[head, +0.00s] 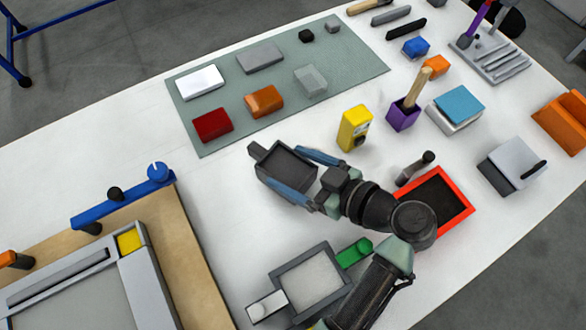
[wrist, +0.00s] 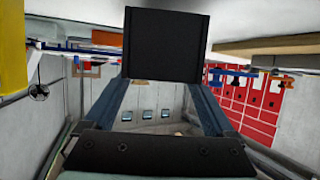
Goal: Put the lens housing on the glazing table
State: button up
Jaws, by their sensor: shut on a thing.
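A dark grey box-shaped piece with a shallow recess, seemingly the lens housing (head: 285,168), is held between the blue-grey fingers of my gripper (head: 292,176). In the wrist view the lens housing (wrist: 165,45) is a dark block between the tips of the two fingers of my gripper (wrist: 166,80). It is over the white worktop, in front of the green mat; its exact height is unclear. A tan wooden board at the lower left, possibly the glazing table (head: 192,235), carries a grey frame with a yellow corner block. No label confirms it.
The green mat (head: 345,70) holds several small blocks. A yellow device (head: 354,128) stands right of the housing. A blue bar with knobs (head: 125,203) lies along the board's far edge. A grey square tray (head: 330,258) sits nearer. A red-rimmed tray (head: 461,197) is beside my arm.

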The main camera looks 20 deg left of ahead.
jog(key=shift+f, duration=1.2)
jog(key=shift+f, duration=0.1)
jog(key=shift+f, duration=0.15)
jog(key=o, duration=1.3)
jog(key=shift+o, duration=0.2)
